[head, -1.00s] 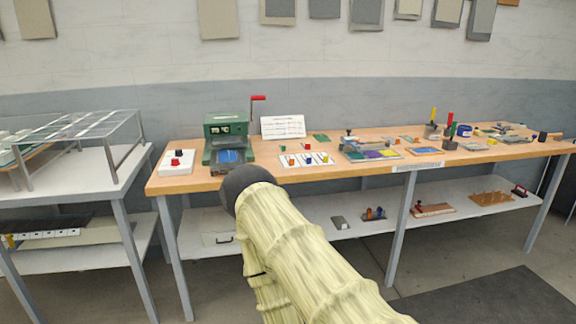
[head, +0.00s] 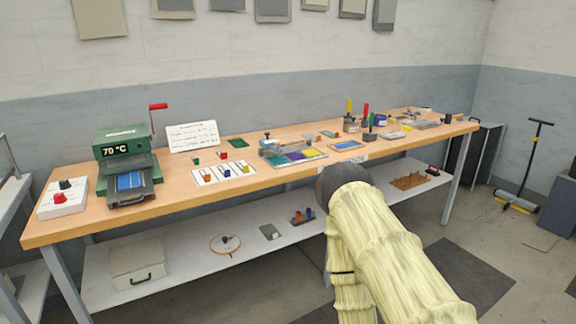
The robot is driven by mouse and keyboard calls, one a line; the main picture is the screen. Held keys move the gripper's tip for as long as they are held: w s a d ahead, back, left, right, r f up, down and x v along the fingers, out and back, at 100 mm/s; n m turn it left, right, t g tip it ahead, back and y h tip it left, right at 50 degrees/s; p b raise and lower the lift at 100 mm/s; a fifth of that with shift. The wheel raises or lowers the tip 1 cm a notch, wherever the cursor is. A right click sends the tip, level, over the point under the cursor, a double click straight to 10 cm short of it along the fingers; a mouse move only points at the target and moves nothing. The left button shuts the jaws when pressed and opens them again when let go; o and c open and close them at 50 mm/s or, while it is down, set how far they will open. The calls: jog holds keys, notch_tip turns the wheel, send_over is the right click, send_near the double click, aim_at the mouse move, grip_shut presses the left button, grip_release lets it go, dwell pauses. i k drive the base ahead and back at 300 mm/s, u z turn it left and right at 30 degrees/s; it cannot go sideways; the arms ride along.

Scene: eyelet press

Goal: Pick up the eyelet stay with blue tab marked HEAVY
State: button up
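A white card (head: 206,180) with columns lies on the wooden bench, right of the green press. Small pieces with coloured tabs stand on it: an orange one (head: 207,176), a blue one (head: 227,171) and a yellow one (head: 246,167). The blue-tabbed piece is in the middle; it may be an eyelet stay, but no HEAVY marking is readable. A green piece (head: 195,160) and a red piece (head: 223,156) stand just behind the card. My arm, in a pale yellow sleeve, rises in front of the bench at right of centre. My gripper does not show.
The green press (head: 125,155) reads 70 °C and has a red lever. A white control box (head: 62,200) is left of it. A sign (head: 192,136), a colour-sectioned tray (head: 297,157) and pots with tools stand along the bench (head: 180,205). A lower shelf (head: 185,263) holds several items.

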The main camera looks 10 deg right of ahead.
aim_at(226, 174)
jog(key=z, duration=0.15)
jog(key=i, duration=1.35)
jog(key=u, duration=0.6)
